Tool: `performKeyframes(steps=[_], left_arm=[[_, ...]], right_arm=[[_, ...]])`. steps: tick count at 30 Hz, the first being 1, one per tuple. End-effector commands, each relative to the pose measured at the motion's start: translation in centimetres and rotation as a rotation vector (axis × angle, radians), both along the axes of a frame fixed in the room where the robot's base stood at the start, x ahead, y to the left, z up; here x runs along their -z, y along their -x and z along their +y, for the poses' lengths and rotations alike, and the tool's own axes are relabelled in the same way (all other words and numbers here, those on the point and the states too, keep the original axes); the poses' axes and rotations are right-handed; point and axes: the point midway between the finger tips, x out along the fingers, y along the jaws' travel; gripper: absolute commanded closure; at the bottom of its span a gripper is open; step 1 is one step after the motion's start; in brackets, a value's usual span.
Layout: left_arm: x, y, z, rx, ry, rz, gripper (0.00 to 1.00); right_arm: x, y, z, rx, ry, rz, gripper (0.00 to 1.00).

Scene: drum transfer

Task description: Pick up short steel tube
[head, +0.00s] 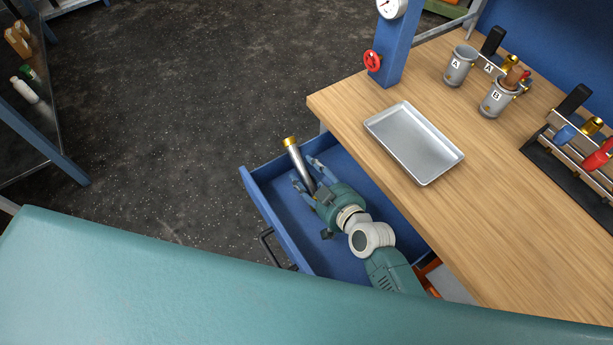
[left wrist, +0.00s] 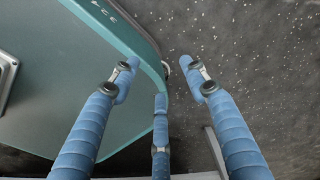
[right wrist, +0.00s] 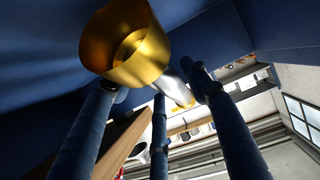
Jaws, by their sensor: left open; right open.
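The short steel tube (head: 300,165) is silvery with brass-coloured ends and stands tilted at the open drawer in the head view. In the right wrist view its wide brass end (right wrist: 125,45) is large and close, with the steel body (right wrist: 172,86) behind it. My right gripper (head: 308,174) reaches into the drawer with its fingers spread on either side of the tube's lower part. It is open; whether a finger touches the tube I cannot tell. My left gripper (left wrist: 160,80) is open and empty in the left wrist view, above the dark floor and my own base.
The blue drawer (head: 257,190) is pulled out under the wooden workbench (head: 350,100); its walls surround my right gripper. A metal tray (head: 413,143) lies empty on the bench. Cups A (head: 459,68) and B (head: 492,103) stand farther right, near a tool rack (head: 560,155).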

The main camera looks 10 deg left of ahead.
Motion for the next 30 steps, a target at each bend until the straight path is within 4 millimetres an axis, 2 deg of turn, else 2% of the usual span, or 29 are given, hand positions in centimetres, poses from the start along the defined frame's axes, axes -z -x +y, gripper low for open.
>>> performKeyframes(steps=[2,6,9,17,22,26,30], left_arm=[[0.0,0.3,0.0,-0.001,0.000,0.005,0.55],[0.1,1.0,0.1,-0.001,-0.001,0.014,0.55],[0.1,1.4,0.1,-0.001,-0.002,0.020,0.55],[0.1,1.5,0.1,-0.002,-0.002,0.021,0.55],[-0.2,1.4,0.1,-0.003,-0.002,0.021,0.55],[-0.9,1.4,0.1,-0.003,-0.002,0.020,0.55],[-1.5,1.3,0.1,-0.003,-0.002,0.019,0.55]], right_arm=[[0.0,0.0,0.0,0.000,0.000,0.000,0.56],[0.0,0.0,0.0,0.000,0.000,0.000,0.84],[0.0,0.0,0.0,0.000,0.000,0.000,1.00],[-0.3,-0.1,0.0,0.001,-0.002,-0.003,1.00],[-1.4,0.0,0.1,0.001,-0.006,-0.004,1.00],[-3.7,-0.1,0.0,0.002,-0.006,-0.007,1.00],[-7.6,-0.1,0.1,0.001,-0.008,-0.009,1.00]])
